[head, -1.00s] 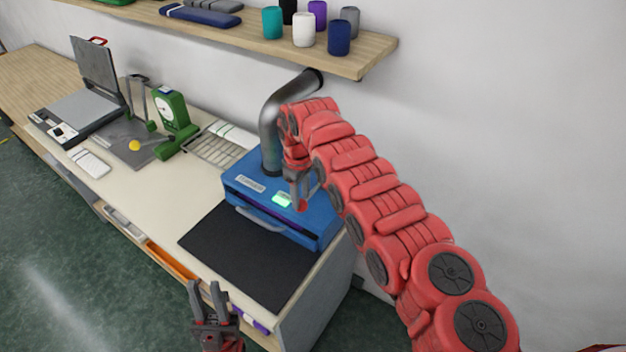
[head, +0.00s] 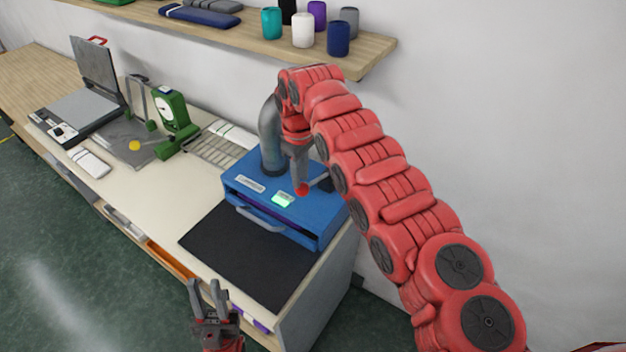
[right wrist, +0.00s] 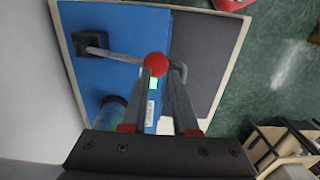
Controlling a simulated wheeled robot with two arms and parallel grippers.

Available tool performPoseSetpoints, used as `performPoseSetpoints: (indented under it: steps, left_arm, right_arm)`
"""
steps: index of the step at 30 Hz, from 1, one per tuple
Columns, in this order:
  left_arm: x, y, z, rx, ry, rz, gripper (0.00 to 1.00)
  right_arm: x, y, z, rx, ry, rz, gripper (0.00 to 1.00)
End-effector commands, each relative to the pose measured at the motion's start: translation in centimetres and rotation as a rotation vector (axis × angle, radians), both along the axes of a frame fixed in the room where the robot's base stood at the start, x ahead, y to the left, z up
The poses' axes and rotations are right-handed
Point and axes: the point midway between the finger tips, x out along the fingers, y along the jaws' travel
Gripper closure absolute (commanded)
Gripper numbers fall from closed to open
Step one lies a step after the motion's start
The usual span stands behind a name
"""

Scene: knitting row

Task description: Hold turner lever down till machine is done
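The turner lever is a grey bar with a red ball knob (head: 302,190) on the right part of the blue machine (head: 240,200). In the right wrist view the bar (right wrist: 120,55) runs from a dark bracket to the red knob (right wrist: 155,64). My right gripper (right wrist: 166,75) points down at the knob, which lies by its left fingertip. A gap shows between its fingers; whether they touch the knob I cannot tell. A green light (head: 283,199) glows on the machine's top. My left gripper (head: 207,288) is open and empty in front of the counter.
A black mat (head: 240,255) lies before the machine. A green gauge stand (head: 172,115), a wire rack (head: 213,148) and a hinged press (head: 85,95) stand to the left. A shelf with yarn cones (head: 302,30) hangs above.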

Motion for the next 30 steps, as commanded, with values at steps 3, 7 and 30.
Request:
performPoseSetpoints:
  steps: [3,7,30]
  left_arm:
    - [0.0,0.0,0.4,0.000,0.000,0.000,0.71]
    - [0.0,0.0,0.6,0.000,0.000,0.000,0.71]
    - [0.0,0.0,1.8,0.000,0.000,0.000,0.71]
  right_arm:
    - [0.0,0.1,1.2,0.000,-0.001,0.001,0.72]
    - [0.0,0.1,2.4,0.001,-0.003,0.001,0.72]
    - [0.0,0.1,5.3,0.001,-0.001,0.001,0.72]
